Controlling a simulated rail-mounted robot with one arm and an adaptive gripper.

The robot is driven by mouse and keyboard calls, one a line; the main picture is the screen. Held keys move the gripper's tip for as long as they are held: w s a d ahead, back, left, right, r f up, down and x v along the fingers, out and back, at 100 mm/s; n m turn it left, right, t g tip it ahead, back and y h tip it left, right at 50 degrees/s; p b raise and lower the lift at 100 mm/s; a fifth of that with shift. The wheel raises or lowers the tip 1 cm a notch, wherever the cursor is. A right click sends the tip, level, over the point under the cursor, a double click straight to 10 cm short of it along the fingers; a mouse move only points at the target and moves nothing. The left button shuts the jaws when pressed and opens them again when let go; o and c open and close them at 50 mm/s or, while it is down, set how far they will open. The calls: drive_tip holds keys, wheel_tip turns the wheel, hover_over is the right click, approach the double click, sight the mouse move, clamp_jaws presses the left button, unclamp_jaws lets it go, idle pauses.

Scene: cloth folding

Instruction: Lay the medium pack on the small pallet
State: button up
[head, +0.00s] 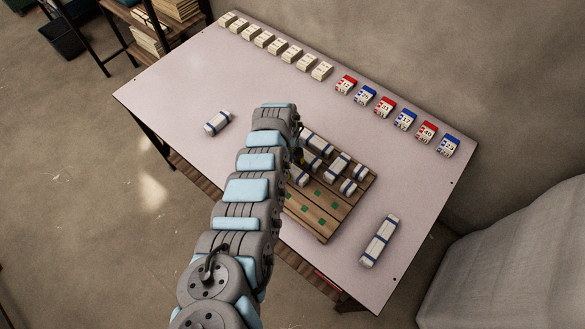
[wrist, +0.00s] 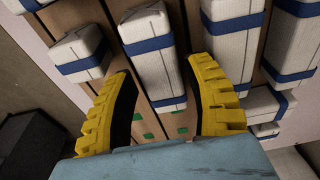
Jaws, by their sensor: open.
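The small pallet (head: 325,224) is a brown slatted wooden board with green marks, right of centre on the table. Several white packs with blue bands lie on it. In the wrist view, my gripper (wrist: 161,68) is open over the pallet, its yellow fingers on either side of a white blue-banded pack (wrist: 148,55). I cannot tell whether the fingers touch this pack, or for certain that it is the medium pack. In the head view my arm hides most of the gripper and part of the pallet.
A short pack (head: 217,123) lies alone on the table (head: 185,90) at left. A long pack (head: 379,241) lies right of the pallet. Cream blocks (head: 264,39) and red and blue numbered boxes (head: 385,107) line the back edge. The table's back middle is clear.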

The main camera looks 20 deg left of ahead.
wheel_tip(320, 180, up, 10)
drive_tip(key=a+p, duration=0.1)
drive_tip(key=shift+w+a+r, duration=0.15)
drive_tip(key=shift+w+a, duration=0.05)
drive_tip(key=shift+w, duration=0.05)
